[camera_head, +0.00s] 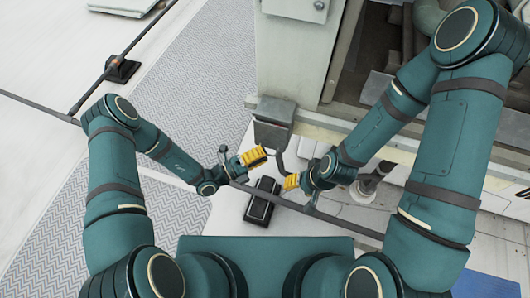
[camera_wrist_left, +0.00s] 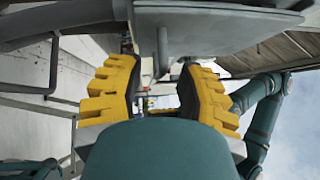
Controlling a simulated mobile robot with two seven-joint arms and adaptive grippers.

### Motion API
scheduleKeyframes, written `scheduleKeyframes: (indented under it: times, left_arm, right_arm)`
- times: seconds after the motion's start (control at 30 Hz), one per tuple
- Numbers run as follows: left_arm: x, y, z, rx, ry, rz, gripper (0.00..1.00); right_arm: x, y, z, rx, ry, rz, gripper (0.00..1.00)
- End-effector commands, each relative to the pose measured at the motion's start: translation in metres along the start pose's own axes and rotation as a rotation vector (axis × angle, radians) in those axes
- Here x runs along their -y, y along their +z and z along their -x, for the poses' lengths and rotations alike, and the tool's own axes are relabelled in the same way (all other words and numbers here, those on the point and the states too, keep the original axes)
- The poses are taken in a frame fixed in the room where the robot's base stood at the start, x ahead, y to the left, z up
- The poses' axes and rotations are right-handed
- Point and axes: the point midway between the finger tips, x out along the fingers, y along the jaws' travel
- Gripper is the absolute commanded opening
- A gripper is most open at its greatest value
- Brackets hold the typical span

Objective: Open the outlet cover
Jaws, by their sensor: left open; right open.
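The grey outlet box with its cover (camera_head: 273,112) is mounted low on the corner of the pale cabinet in the head view. In the left wrist view its grey underside (camera_wrist_left: 215,28) fills the top of the picture, with a grey conduit (camera_wrist_left: 162,50) hanging down from it. My left gripper (camera_head: 254,157) is just below the box, with yellow fingers. In the left wrist view it is open and empty (camera_wrist_left: 157,92), its fingers on either side of the conduit's line. Whether it touches anything is unclear. My right gripper (camera_head: 291,182) is open, lower and to the right.
A dark pipe (camera_head: 290,203) runs under both grippers, resting on a black block (camera_head: 261,201). The pale cabinet (camera_head: 290,55) and its ledge stand behind the box. Another pipe on a black foot (camera_head: 122,70) is at upper left. Patterned walkway mats (camera_head: 205,75) lie on the roof.

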Motion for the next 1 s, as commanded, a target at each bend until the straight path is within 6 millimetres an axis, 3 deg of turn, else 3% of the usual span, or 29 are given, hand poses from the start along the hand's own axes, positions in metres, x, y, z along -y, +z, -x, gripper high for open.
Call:
scheduleKeyframes:
  times: [0.2, 0.47, 0.6, 1.0]
  left_arm:
    - [0.0004, -0.0003, -0.013, 0.0, -0.001, 0.0, 0.37]
    - [0.0004, -0.0003, -0.0136, 0.0, -0.001, 0.0, 0.37]
    - [0.0003, -0.0003, -0.0134, 0.0, 0.0, 0.0, 0.0]
    - [0.0011, -0.0005, -0.0133, 0.001, 0.001, 0.003, 0.0]
  right_arm:
    - [-0.0003, -0.0002, -0.0008, -0.001, 0.0, 0.0, 0.47]
    - [-0.0002, -0.0003, -0.0007, -0.001, 0.0, 0.0, 0.47]
    - [-0.0002, -0.0002, -0.0007, -0.001, 0.0, 0.0, 0.47]
    - [0.0001, -0.0001, 0.0002, 0.0, 0.0, 0.0, 0.47]
